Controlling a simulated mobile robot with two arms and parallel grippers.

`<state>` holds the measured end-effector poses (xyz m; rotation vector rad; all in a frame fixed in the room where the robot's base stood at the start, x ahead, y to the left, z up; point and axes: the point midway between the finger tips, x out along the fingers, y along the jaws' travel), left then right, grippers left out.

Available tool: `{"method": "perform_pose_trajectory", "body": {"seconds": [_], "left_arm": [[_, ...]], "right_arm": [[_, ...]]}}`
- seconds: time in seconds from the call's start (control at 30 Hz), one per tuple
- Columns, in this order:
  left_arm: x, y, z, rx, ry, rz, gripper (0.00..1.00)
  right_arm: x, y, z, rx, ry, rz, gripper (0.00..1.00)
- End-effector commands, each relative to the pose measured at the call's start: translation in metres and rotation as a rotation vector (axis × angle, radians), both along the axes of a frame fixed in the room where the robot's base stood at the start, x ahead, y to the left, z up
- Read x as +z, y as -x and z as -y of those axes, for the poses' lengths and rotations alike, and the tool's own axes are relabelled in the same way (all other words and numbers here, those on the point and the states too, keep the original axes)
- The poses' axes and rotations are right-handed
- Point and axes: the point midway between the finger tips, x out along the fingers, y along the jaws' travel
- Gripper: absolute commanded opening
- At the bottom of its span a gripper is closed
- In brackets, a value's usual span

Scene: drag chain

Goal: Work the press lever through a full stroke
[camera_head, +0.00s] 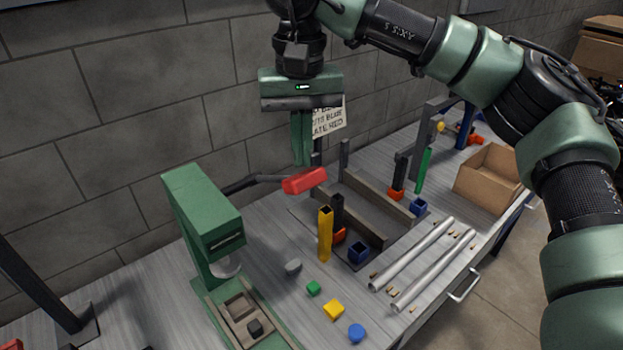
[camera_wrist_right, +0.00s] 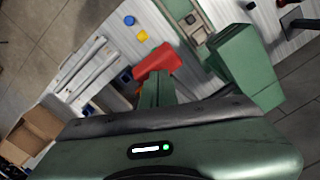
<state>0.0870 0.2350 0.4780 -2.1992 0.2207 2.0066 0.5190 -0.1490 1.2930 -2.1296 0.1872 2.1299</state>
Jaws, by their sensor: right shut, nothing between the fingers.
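The green press (camera_head: 203,217) stands on the workbench at the left of the head view. It also fills the right of the wrist view (camera_wrist_right: 245,62). Its dark lever arm (camera_head: 262,181) reaches out to the right and ends in a red handle (camera_head: 304,181), which also shows in the wrist view (camera_wrist_right: 157,64). My right gripper (camera_head: 303,162) points down with its green fingers together and empty. Its fingertips look close above or behind the red handle; I cannot tell whether they touch. My left gripper is not in view.
Silver tubes (camera_head: 412,254) and a cardboard box (camera_head: 488,178) lie farther right. Small coloured pieces, including a yellow block (camera_head: 333,309), lie in front.

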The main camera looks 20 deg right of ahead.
Motion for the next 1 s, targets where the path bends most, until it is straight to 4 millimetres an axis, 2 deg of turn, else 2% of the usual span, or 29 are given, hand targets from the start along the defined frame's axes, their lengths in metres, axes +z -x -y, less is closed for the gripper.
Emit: {"method": "perform_pose_trajectory", "body": {"seconds": [0.23, 0.73, 1.0], "left_arm": [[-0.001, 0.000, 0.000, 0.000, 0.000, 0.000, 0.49], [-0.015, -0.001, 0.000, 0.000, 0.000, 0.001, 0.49], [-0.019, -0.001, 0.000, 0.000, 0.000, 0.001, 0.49]], "right_arm": [[-0.002, 0.000, 0.000, 0.000, 0.000, -0.001, 0.00], [-0.027, 0.000, 0.000, 0.000, 0.000, -0.001, 0.00], [-0.032, 0.001, 0.000, 0.000, 0.000, 0.000, 0.00]]}}
